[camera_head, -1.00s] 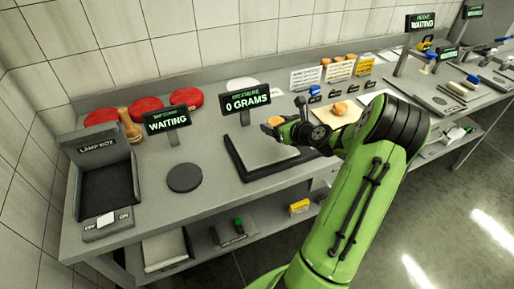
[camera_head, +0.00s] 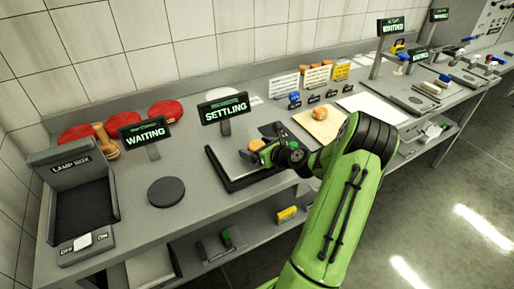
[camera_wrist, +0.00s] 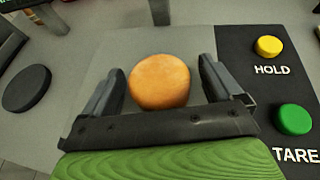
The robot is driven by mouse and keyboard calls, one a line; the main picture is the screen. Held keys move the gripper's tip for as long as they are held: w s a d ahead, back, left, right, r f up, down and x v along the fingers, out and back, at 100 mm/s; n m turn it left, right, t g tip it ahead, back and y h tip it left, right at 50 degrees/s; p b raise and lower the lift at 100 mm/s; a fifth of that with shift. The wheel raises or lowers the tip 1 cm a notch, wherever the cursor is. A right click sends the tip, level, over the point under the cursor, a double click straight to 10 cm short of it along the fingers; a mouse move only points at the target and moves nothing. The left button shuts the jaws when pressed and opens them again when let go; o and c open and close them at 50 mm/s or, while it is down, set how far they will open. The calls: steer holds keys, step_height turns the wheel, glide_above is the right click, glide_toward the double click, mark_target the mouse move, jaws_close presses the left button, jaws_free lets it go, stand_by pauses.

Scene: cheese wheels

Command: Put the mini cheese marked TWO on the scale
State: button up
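An orange mini cheese (camera_wrist: 159,82) rests on the grey plate of the scale (camera_wrist: 100,62). It also shows in the head view (camera_head: 256,145), on the scale plate (camera_head: 222,160). No mark can be read on it. My gripper (camera_wrist: 161,66) is open around the cheese, with a finger on each side and a visible gap to each finger. In the head view my gripper (camera_head: 266,150) is low over the scale. The scale's display (camera_head: 225,109) reads SETTLING.
The scale's yellow HOLD button (camera_wrist: 268,46) and green TARE button (camera_wrist: 294,118) are right of the plate. A dark round pad (camera_head: 166,191) and the lamp box (camera_head: 80,190) are to the left. Another orange cheese (camera_head: 316,111) sits on a pale board (camera_head: 326,132).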

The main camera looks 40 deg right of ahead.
steer(key=shift+r, duration=0.15)
steer(key=p+v, duration=0.2)
steer(key=v, duration=1)
steer(key=w+a+r+n+g+y, duration=0.2)
steer(key=a+n+g, duration=0.1)
steer(key=a+n, duration=0.75)
steer(key=w+a+r+n+g+y, duration=0.1)
steer(key=a+r+n+g, duration=0.25)
steer(key=a+n, duration=0.7)
steer(key=s+a+r+n+h, duration=0.1)
steer(key=s+a+r+n, duration=0.2)
steer(key=s+a+n, duration=0.2)
steer(key=s+a+r+n+g, duration=0.1)
steer(key=s+a+r+n, duration=0.2)
steer(key=s+n, duration=0.7)
steer(key=a+n, duration=0.1)
steer(key=a, duration=0.1)
steer(key=shift+a+h, duration=0.25)
steer(key=shift+h, duration=0.15)
steer(key=shift+r, duration=0.45)
